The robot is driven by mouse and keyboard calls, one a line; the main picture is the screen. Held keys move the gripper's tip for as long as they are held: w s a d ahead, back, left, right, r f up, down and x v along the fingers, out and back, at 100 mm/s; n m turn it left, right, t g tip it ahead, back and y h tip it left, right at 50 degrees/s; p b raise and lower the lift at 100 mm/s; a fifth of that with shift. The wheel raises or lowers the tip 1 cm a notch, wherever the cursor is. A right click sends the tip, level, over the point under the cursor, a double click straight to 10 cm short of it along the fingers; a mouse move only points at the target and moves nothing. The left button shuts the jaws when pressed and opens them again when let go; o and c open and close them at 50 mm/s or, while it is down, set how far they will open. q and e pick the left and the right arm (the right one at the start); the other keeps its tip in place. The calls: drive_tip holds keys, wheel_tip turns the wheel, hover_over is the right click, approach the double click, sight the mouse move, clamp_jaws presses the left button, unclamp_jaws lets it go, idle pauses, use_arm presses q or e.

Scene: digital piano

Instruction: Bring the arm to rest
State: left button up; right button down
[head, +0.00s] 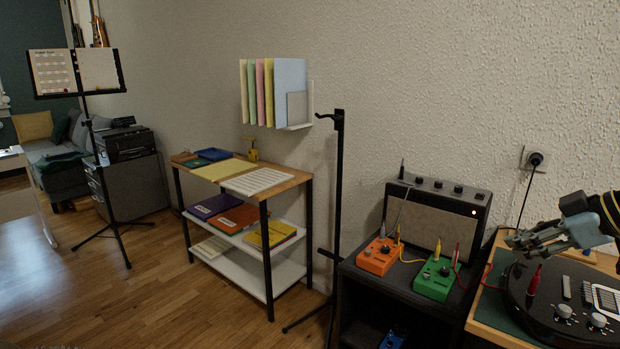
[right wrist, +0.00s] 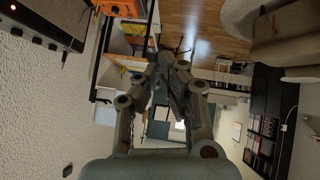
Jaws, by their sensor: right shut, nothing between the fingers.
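My right gripper (head: 512,240) comes in from the right edge in the head view. It is above the round black device and points left, with nothing in its fingers. In the right wrist view the right gripper (right wrist: 172,62) has its fingers together and empty. My left gripper is in neither view.
Orange (head: 377,256) and green (head: 433,278) pedals stand on a black stand, before an amplifier (head: 432,215). A shelf unit (head: 283,183) and a music stand (head: 85,92) are farther left. Open floor lies front left.

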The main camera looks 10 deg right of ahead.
drive_tip(key=s+a+f+m+g+h+b, duration=0.15)
drive_tip(key=s+f, duration=0.45)
drive_tip(key=f, duration=0.6)
drive_tip(key=s+a+f+m+g+h, duration=0.1)
drive_tip(key=s+f+m, duration=0.2)
drive_tip(key=s+f, duration=0.65)
drive_tip(key=s+a+f+m+g+h+b, duration=0.1)
drive_tip(key=s+f+m, duration=0.15)
drive_tip(key=f, duration=1.25)
drive_tip(key=s+a+f+g, duration=0.1)
drive_tip(key=s+a+f, duration=0.3)
drive_tip(key=s, duration=0.5)
drive_tip(key=s+a+f+g+h, duration=0.1)
drive_tip(key=s+a+f, duration=0.4)
drive_tip(key=s+f, duration=0.2)
drive_tip(key=s+a+f+g+b, duration=0.1)
drive_tip(key=s+a+f, duration=0.4)
drive_tip(key=s, duration=0.6)
drive_tip(key=shift+s+f+m+g, duration=0.25)
drive_tip(key=shift+m+g, duration=0.15)
drive_tip(key=shift+g, duration=0.15)
drive_tip(key=shift+h, duration=0.25)
